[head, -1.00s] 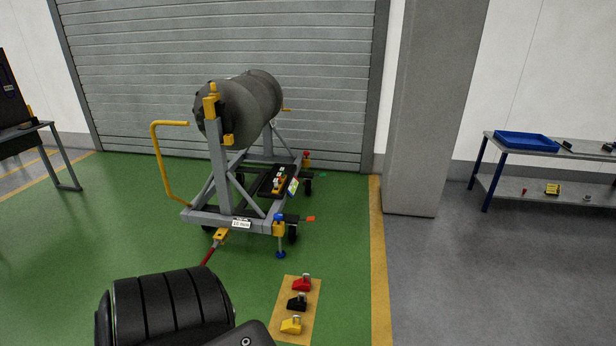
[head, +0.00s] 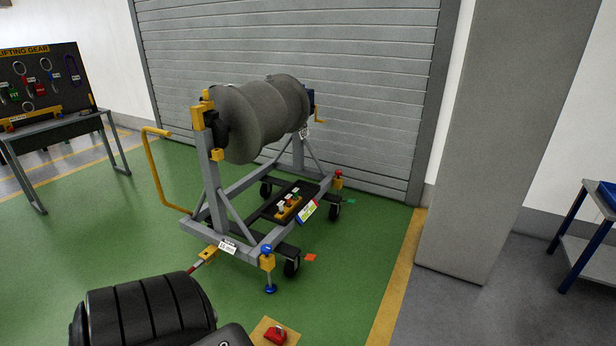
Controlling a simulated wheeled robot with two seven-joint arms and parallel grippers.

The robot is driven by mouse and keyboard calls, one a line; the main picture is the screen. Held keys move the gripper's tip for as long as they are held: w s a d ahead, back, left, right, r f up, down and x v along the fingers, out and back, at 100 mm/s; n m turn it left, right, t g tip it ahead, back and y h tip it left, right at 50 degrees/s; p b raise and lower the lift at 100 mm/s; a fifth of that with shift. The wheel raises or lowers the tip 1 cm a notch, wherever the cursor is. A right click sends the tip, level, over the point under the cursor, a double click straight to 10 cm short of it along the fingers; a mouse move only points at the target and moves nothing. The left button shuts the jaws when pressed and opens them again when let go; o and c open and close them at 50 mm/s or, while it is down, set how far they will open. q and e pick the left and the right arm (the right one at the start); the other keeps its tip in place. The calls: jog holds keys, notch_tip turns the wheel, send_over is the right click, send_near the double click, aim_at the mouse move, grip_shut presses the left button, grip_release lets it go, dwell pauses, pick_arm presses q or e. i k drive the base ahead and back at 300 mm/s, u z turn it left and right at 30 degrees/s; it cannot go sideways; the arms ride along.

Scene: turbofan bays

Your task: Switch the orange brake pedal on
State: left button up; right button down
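An orange brake pedal (head: 310,257) juts out beside the near right caster wheel (head: 291,267) of a grey wheeled engine stand (head: 222,232). The pedal is small in the head view, and I cannot tell whether it is up or down. A green pedal (head: 350,201) shows by the caster farther back. The stand carries a dark grey covered cylinder (head: 255,115). Neither of my grippers is in view; only a black arm part of mine shows at the bottom left, well short of the stand.
A yellow handle (head: 154,170) sticks out on the stand's left. A blue-topped jack foot (head: 269,270) stands near the orange pedal. A board with a red item (head: 275,334) lies on the floor at the bottom. A pillar (head: 490,150) rises at right.

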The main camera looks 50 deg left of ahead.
aim_at(310, 257)
jog(key=u, duration=0.6)
jog(key=i, duration=1.4)
jog(key=u, duration=1.95)
jog(key=i, duration=0.7)
jog(key=u, duration=0.65)
